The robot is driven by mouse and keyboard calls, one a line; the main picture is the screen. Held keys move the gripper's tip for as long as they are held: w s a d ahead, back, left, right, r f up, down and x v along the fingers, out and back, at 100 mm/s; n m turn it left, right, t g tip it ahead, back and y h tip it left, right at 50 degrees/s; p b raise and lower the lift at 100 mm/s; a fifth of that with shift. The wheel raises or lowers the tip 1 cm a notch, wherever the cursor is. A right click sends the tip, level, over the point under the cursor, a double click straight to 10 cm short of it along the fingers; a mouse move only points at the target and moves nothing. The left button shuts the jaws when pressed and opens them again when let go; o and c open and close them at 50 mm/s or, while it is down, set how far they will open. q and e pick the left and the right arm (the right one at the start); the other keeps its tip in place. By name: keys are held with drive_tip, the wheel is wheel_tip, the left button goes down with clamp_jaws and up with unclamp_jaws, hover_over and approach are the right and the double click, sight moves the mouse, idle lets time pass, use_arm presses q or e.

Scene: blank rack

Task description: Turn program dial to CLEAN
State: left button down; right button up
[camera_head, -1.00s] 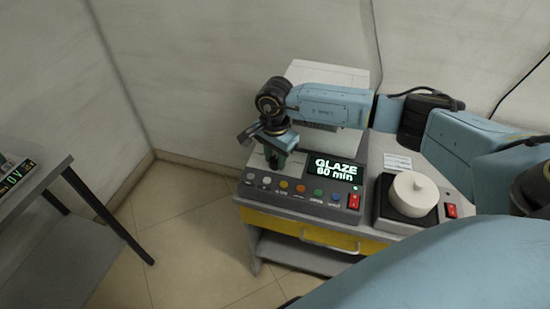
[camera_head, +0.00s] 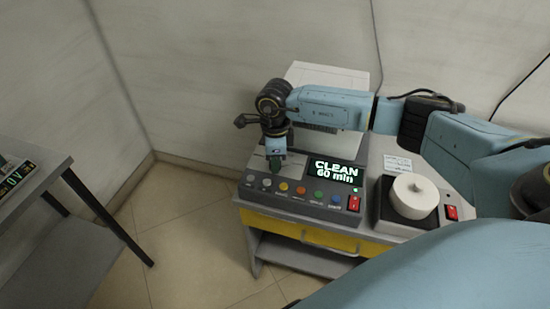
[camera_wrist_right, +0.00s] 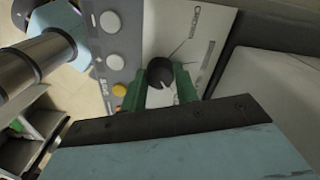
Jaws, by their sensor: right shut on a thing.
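The program dial (camera_wrist_right: 160,73) is a round black knob with a pale pointer mark, set on a light panel with printed lines in the right wrist view. My right gripper (camera_wrist_right: 164,87) is shut on it, with a green finger at each side of the knob. In the head view my right gripper (camera_head: 275,163) points down at the left part of the control unit and hides the dial. The display (camera_head: 336,172) reads "CLEAN 60 min" in lit letters. My left gripper is not in view.
Coloured round buttons (camera_head: 301,190) line the unit's front, with a red switch (camera_head: 354,203) at their right. A white round pot (camera_head: 414,195) stands on a black base to the right. A grey table (camera_head: 62,172) stands at far left.

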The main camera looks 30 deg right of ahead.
drive_tip(key=shift+d+r+m, duration=0.1)
drive_tip(key=shift+m, duration=0.5)
drive_tip(key=o, duration=1)
wheel_tip(320, 180, up, 13)
drive_tip(key=shift+r, duration=0.15)
